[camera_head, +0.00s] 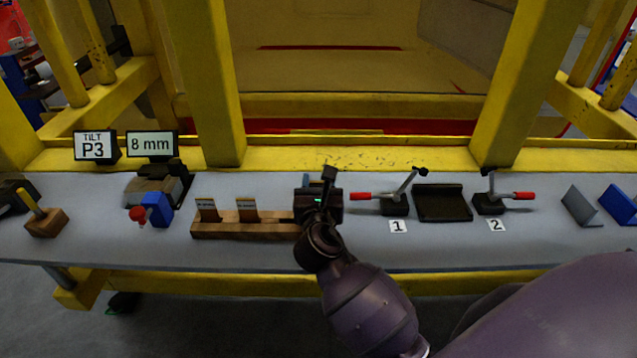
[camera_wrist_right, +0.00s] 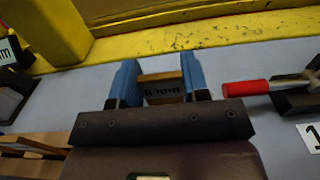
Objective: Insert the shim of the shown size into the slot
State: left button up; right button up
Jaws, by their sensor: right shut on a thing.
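My right gripper (camera_head: 318,192) is above the right end of the wooden rack in the head view. In the wrist view its blue fingers (camera_wrist_right: 160,72) are shut on a wooden shim (camera_wrist_right: 163,90) with a dark label that seems to read 8 mm. In the head view the shim is hidden behind the gripper. Two more shims, one on the left (camera_head: 207,209) and one in the middle (camera_head: 247,209), stand upright in the wooden rack (camera_head: 222,232). A sign (camera_head: 151,144) reads 8 mm. I cannot tell which opening is the slot. My left gripper is not in view.
A grey-and-blue device with a red knob (camera_head: 138,213) stands left of the rack. Red-handled clamps, clamp 1 (camera_head: 393,203) and clamp 2 (camera_head: 489,204), flank a black block (camera_head: 441,203). A P3 tilt sign (camera_head: 95,146) stands behind. Yellow posts rise at the back.

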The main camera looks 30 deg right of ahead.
jog(key=o, duration=1.1)
jog(key=shift+r, duration=0.1)
